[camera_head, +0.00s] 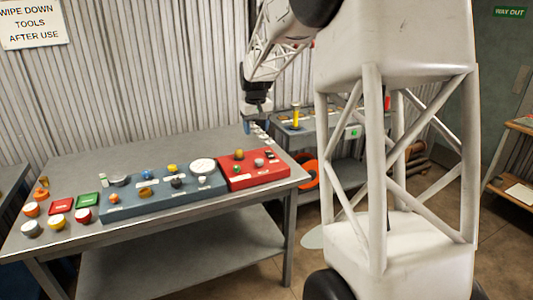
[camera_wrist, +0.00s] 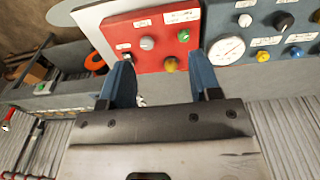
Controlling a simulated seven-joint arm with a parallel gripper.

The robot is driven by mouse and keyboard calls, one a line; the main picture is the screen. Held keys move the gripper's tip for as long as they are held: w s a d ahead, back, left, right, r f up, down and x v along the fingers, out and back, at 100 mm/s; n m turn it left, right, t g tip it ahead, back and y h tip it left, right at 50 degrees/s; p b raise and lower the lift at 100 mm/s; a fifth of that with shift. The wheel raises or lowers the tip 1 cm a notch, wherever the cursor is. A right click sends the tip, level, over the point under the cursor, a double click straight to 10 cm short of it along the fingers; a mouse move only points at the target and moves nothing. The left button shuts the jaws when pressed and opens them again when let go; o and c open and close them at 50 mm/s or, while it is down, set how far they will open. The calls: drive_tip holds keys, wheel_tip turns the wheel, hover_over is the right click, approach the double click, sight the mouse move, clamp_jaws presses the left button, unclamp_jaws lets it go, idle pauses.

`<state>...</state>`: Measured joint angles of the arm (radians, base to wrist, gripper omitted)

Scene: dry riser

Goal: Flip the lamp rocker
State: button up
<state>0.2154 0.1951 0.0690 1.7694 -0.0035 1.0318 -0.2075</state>
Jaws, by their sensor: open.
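The red panel (camera_head: 268,176) sits at the right end of the grey bench and shows at the top of the wrist view (camera_wrist: 125,66). A small upright switch-like part (camera_head: 270,154) stands at its far right corner; its label is too small to read, so I cannot tell whether it is the lamp rocker. The panel also bears a grey knob (camera_wrist: 147,43) and a yellow knob (camera_wrist: 170,65). My gripper (camera_wrist: 160,62) is open and empty, its blue fingers apart. In the head view my gripper (camera_head: 247,127) hangs above the bench's far edge, behind the panel.
A blue-grey panel (camera_head: 140,203) with several knobs and a white gauge (camera_head: 203,166) adjoins the red one. Loose buttons and red and green blocks lie at the left. A second bench (camera_head: 310,127) with a yellow object (camera_head: 296,116) stands behind. The bench's back left is clear.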

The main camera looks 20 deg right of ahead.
drive_tip(key=w+d+f, duration=0.7)
drive_tip(key=w, duration=0.3)
hover_over(271, 154)
drive_tip(key=shift+g, duration=0.4)
wheel_tip(271, 154, down, 8)
drive_tip(key=shift+s+a, duration=0.1)
drive_tip(key=shift+a, duration=0.05)
drive_tip(key=shift+f, duration=3.9)
